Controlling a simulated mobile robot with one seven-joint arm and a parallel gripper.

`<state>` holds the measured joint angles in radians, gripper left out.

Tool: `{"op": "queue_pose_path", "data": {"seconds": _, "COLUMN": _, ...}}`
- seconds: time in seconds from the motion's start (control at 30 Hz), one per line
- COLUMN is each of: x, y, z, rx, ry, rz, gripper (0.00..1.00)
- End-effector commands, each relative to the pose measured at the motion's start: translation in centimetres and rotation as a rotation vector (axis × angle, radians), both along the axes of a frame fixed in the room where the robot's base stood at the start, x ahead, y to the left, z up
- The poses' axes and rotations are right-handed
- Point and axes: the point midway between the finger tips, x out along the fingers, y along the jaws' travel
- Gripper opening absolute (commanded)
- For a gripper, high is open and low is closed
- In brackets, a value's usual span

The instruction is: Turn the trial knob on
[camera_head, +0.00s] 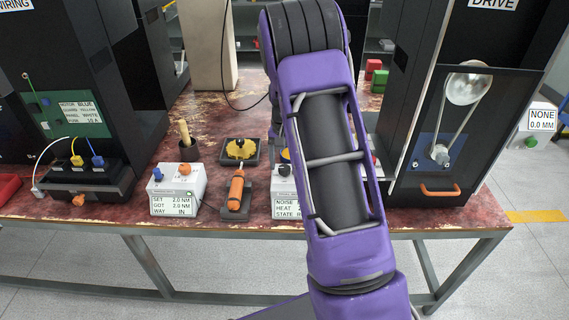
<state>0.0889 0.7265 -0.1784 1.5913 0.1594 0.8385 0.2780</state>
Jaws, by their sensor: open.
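A white control box (283,185) stands near the front edge of the table, partly hidden behind my purple arm. Its display (285,207) shows lines starting NOISE, HEAT and STATE, with the right part covered. A small dark knob (284,169) sits on top of this box. No label reading trial is legible, so I cannot tell for sure that this is the trial knob, or how it is set. My arm fills the middle of the view, and my gripper is hidden behind it.
Left of the box are an orange tool (236,189) on a dark stand, a yellow part in a black tray (240,151) and a torque box (177,189). A wiring station (87,178) stands far left. A drive cabinet (455,150) with a belt and pulleys stands right.

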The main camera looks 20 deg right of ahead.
Motion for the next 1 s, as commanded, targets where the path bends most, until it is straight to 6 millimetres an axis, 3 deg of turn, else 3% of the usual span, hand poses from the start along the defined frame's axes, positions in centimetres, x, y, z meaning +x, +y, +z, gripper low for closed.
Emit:
{"op": "queue_pose_path", "data": {"seconds": 0.17, "x": 0.1, "y": 0.0, "z": 2.3, "rx": -0.001, "ry": -0.005, "rz": 0.0, "gripper": 0.74}}
{"op": "queue_pose_path", "data": {"seconds": 0.7, "x": 0.1, "y": 0.0, "z": 14.7, "rx": -0.001, "ry": -0.004, "rz": 0.0, "gripper": 0.74}}
{"op": "queue_pose_path", "data": {"seconds": 1.0, "x": 0.0, "y": 0.0, "z": 17.3, "rx": 0.0, "ry": -0.001, "rz": -0.001, "gripper": 0.74}}
